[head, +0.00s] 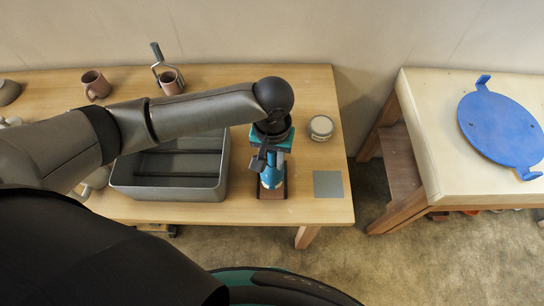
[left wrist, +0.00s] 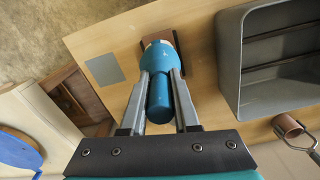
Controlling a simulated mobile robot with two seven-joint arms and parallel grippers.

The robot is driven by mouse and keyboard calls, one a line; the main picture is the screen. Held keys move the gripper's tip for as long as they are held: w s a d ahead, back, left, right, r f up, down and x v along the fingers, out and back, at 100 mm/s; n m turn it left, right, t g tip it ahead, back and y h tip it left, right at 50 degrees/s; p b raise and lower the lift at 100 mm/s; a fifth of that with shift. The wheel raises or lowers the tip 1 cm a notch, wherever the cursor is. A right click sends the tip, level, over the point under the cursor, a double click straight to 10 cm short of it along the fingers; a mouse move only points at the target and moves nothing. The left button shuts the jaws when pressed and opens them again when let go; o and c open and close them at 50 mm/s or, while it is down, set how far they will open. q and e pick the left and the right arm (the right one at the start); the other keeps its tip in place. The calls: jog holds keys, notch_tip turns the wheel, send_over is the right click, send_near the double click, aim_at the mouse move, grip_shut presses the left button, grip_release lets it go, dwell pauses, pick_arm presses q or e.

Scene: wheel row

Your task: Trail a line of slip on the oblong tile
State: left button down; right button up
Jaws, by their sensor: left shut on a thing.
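My left gripper (head: 266,160) is shut on a blue slip trailer (head: 271,178), a rounded bottle, near the table's front edge. In the left wrist view the fingers (left wrist: 160,88) grip the blue trailer (left wrist: 161,58) from both sides. A brown oblong tile (head: 279,192) lies under the trailer, mostly covered by it; its end also shows in the left wrist view (left wrist: 156,36). The trailer's tip is hidden, so I cannot tell whether it touches the tile. No slip line is visible. My right gripper is not in view.
A grey bin (head: 170,190) stands left of the tile. A grey square (head: 328,184) and a round tub (head: 321,127) are to its right. A second table (head: 430,130) with a blue disc (head: 500,127) is across a gap at right.

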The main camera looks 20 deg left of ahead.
aim_at(272, 169)
pick_arm(q)
jog(key=shift+r+p, duration=0.15)
jog(key=shift+p, duration=0.5)
notch_tip(272, 169, down, 5)
jog(key=shift+r+b, duration=0.1)
jog(key=shift+b, duration=0.75)
jog(key=w+a+b, duration=0.1)
jog(key=w+a, duration=0.1)
jog(key=w, duration=0.5)
jog(key=shift+w+r+b, duration=0.3)
jog(key=shift+w, duration=0.05)
jog(key=shift+a+f, duration=0.1)
jog(key=shift+f, duration=0.75)
jog(key=shift+f, duration=0.2)
